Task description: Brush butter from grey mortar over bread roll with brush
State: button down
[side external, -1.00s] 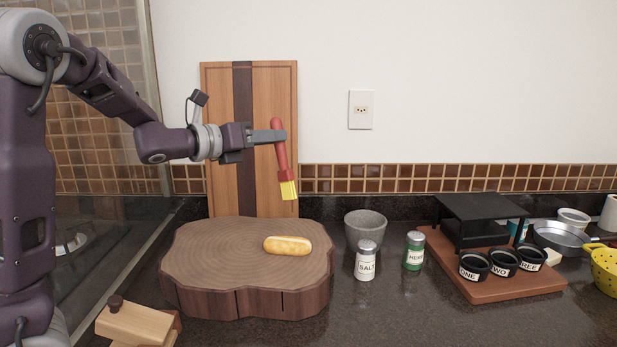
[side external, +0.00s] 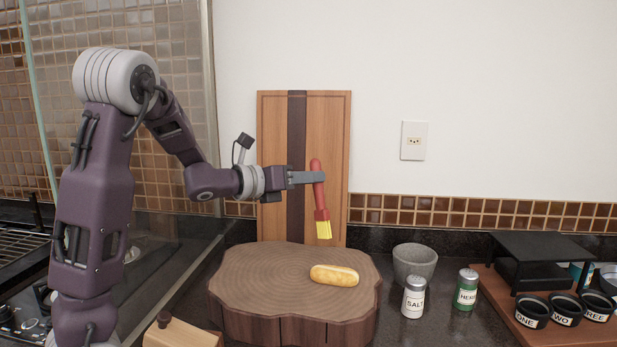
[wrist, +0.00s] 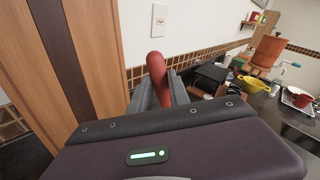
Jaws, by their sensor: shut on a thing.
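The brush (side external: 318,190) has a red handle and yellow bristles that point down. My gripper (side external: 318,178) is shut on its handle and holds it in the air above the bread roll. The red handle also shows between the fingers in the wrist view (wrist: 157,78). The bread roll (side external: 334,275) lies on the round wooden block, below the bristles and apart from them. The grey mortar (side external: 414,262) stands on the counter right of the block. Its inside is mostly hidden, so I cannot tell how much butter it holds.
The wooden block (side external: 260,275) fills the counter's middle. A salt shaker (side external: 413,298) and a green herb shaker (side external: 466,289) stand in front of and beside the mortar. A board with black labelled cups (side external: 530,312) is at right. A tall cutting board (side external: 270,150) leans on the wall.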

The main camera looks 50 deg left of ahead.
aim_at(323, 213)
jog(key=shift+w+d+f, duration=0.6)
jog(key=shift+d+f, duration=0.15)
jog(key=shift+f, duration=0.45)
jog(key=shift+w+d+f, duration=0.55)
jog(key=shift+d+f, duration=0.15)
jog(key=shift+f, duration=0.55)
jog(key=shift+w+d+f, duration=0.6)
jog(key=shift+d+f, duration=0.15)
jog(key=shift+f, duration=0.45)
jog(key=shift+s+a, duration=2.1)
jog(key=shift+a, duration=0.5)
notch_tip(323, 213, up, 8)
jog(key=shift+d, duration=0.1)
